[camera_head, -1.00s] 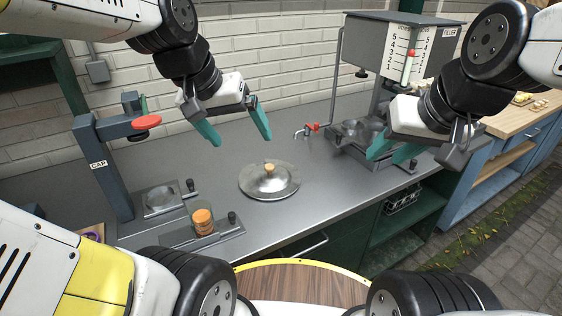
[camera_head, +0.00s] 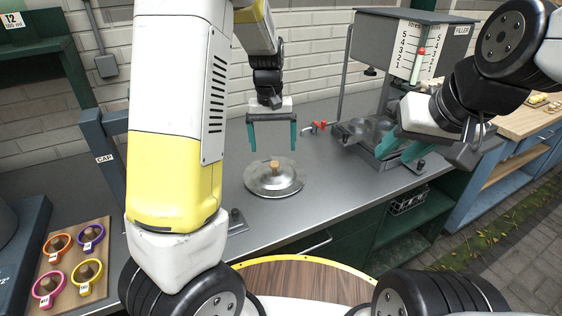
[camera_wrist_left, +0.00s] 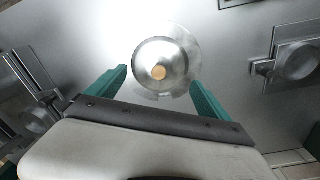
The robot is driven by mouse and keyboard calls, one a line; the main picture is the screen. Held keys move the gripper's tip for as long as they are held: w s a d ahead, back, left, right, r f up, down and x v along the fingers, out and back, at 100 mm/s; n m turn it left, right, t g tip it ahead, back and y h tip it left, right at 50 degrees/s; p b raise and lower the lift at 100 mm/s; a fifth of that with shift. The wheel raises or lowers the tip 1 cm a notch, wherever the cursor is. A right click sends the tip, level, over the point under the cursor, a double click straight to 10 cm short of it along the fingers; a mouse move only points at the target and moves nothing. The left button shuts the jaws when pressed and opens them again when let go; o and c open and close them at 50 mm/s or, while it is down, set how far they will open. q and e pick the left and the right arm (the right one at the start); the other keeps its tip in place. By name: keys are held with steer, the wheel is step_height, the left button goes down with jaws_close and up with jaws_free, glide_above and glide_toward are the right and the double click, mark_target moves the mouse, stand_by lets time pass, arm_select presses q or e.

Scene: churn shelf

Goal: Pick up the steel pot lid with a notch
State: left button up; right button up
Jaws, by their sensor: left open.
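The steel pot lid (camera_head: 262,183) lies on the grey metal counter, with a small tan knob (camera_head: 274,165) at its middle. In the left wrist view the lid (camera_wrist_left: 175,52) sits between and beyond the fingers, and its rim shows a small notch near the right finger. My left gripper (camera_head: 273,150) is open and empty above the lid, its green fingers pointing down; they also show in the left wrist view (camera_wrist_left: 158,82). My right gripper (camera_head: 405,155) is at the right by the filler, with green fingers that seem apart and nothing seen between them.
The filler machine (camera_head: 405,50) with its tray stands right of the lid. The cap press (camera_head: 104,160) is at the left, partly behind my left arm. A wooden board (camera_head: 92,236) with several coloured rings lies front left.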

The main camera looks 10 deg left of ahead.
mark_target(274, 164)
arm_select(q)
steer(key=shift+w+f, duration=0.55)
steer(key=shift+f, duration=0.35)
steer(key=f, duration=0.7)
steer(key=shift+w+f, duration=0.3)
steer(key=shift+w, duration=0.05)
steer(key=shift+s+f, duration=0.1)
steer(key=shift+s, duration=0.05)
jaws_close()
